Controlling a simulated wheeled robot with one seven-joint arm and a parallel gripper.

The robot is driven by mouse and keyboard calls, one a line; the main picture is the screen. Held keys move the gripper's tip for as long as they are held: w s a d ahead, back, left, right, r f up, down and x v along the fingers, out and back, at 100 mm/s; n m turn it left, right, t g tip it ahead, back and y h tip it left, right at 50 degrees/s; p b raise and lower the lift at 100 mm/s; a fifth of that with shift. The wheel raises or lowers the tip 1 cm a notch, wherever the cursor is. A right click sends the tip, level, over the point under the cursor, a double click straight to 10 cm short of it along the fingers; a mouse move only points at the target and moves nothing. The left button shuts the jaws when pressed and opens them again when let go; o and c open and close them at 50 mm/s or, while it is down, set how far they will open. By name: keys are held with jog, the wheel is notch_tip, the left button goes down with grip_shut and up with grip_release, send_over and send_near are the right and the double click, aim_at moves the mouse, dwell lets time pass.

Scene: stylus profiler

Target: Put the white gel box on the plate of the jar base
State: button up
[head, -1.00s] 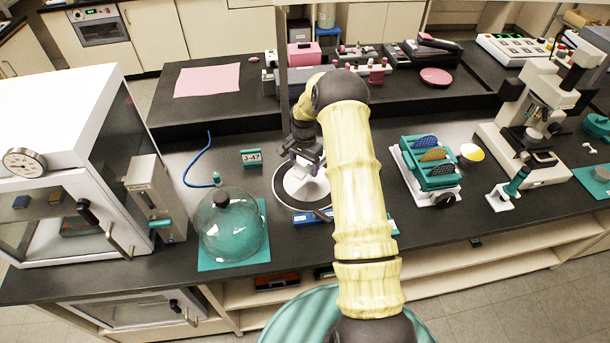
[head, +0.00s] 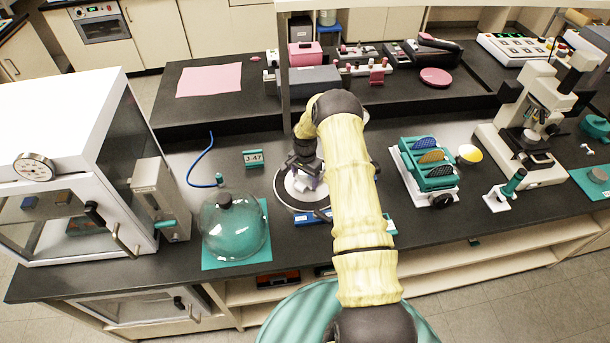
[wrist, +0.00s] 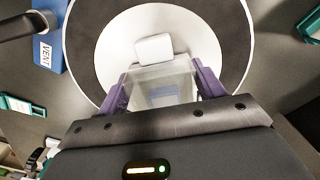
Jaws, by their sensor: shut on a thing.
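My gripper (wrist: 160,84) has its purple fingers on both sides of a pale, see-through box, the white gel box (wrist: 158,72), and is shut on it. In the wrist view the box lies over the round white plate of the jar base (wrist: 105,50), which has a dark rim. I cannot tell whether the box touches the plate. A small white block (wrist: 153,47) shows just beyond the box, perhaps part of it. In the head view my gripper (head: 308,178) is low over the jar base (head: 287,188), and my arm hides part of both.
A clear glass dome (head: 235,230) stands on a teal mat left of the jar base. A blue block marked VENT (wrist: 47,45) lies close to the base. A J-47 sign (head: 253,158) stands behind, and a teal slide rack (head: 428,170) is at right.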

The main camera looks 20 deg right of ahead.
jog(key=shift+f, duration=0.15)
jog(key=o, duration=1.5)
jog(key=shift+r, duration=0.25)
notch_tip(320, 180, up, 12)
jog(key=b, duration=0.4)
